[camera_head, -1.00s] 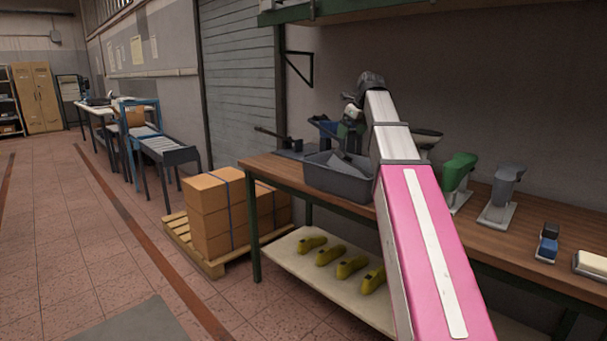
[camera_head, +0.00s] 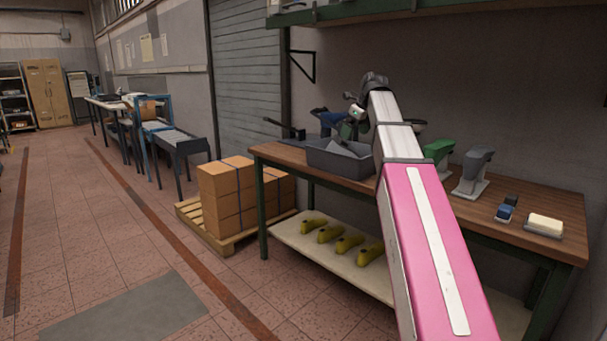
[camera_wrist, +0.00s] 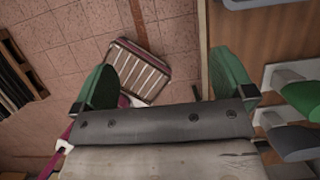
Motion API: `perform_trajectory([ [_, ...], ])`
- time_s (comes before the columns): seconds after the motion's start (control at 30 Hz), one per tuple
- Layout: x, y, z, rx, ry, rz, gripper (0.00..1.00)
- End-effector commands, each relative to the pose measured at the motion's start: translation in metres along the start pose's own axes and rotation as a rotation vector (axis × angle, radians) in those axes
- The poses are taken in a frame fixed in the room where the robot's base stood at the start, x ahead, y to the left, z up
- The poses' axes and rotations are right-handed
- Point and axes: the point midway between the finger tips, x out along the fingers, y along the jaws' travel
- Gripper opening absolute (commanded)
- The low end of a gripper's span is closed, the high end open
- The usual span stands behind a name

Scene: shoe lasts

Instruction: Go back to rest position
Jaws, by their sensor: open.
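My gripper (camera_wrist: 163,60) is open, with its two green fingers wide apart in the wrist view and nothing held between them. In the head view my pink and white arm reaches forward and up, with its far end above the workbench (camera_head: 520,238). The fingers are hard to make out there. A green shoe last (camera_head: 437,152) and a grey one (camera_head: 473,172) stand upright on stands on the bench, right of my arm. In the wrist view, stands with a green and a grey last lie to the right of the fingers, apart from them.
A grey bin (camera_head: 340,162) sits on the bench left of my arm. Several yellow-green lasts lie on the lower shelf (camera_head: 290,232). A blue-black item (camera_head: 506,210) and a pale block (camera_head: 545,224) lie at right. Boxes (camera_head: 228,195) sit on a pallet. Floor at left is clear.

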Motion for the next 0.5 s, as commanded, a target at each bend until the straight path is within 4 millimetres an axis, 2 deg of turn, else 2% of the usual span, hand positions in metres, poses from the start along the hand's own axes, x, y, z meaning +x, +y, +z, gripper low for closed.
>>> perform_trajectory([
  [0.27,0.032,0.003,-0.015,-0.11,0.019,0.001,1.0],
  [0.5,0.075,0.008,-0.038,-0.274,0.045,0.009,1.0],
])
